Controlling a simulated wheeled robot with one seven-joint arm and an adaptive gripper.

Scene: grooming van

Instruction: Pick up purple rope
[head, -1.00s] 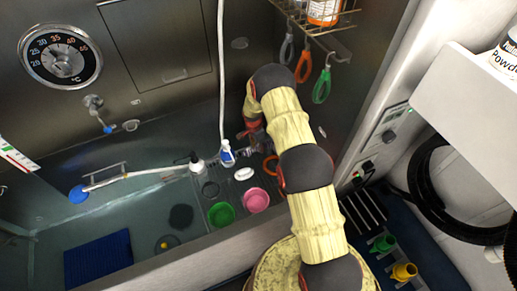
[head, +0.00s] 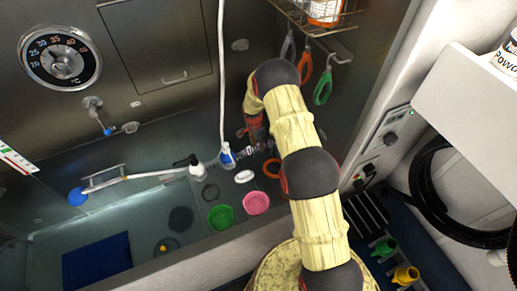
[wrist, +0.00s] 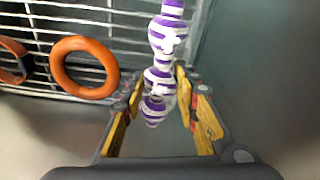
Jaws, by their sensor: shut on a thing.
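The purple rope (wrist: 163,38) is a knotted, purple-and-white striped toy. In the wrist view it stretches from the top edge down between the fingers. My gripper (wrist: 160,88) is shut on its lower end, with a yellow-padded finger on each side. In the head view my gripper (head: 256,138) points down into the tub near the back wall. There the rope is mostly hidden or too small to make out clearly.
An orange ring (wrist: 84,67) lies on the rack (wrist: 125,22) beside the rope. The tub's left side is fairly open.

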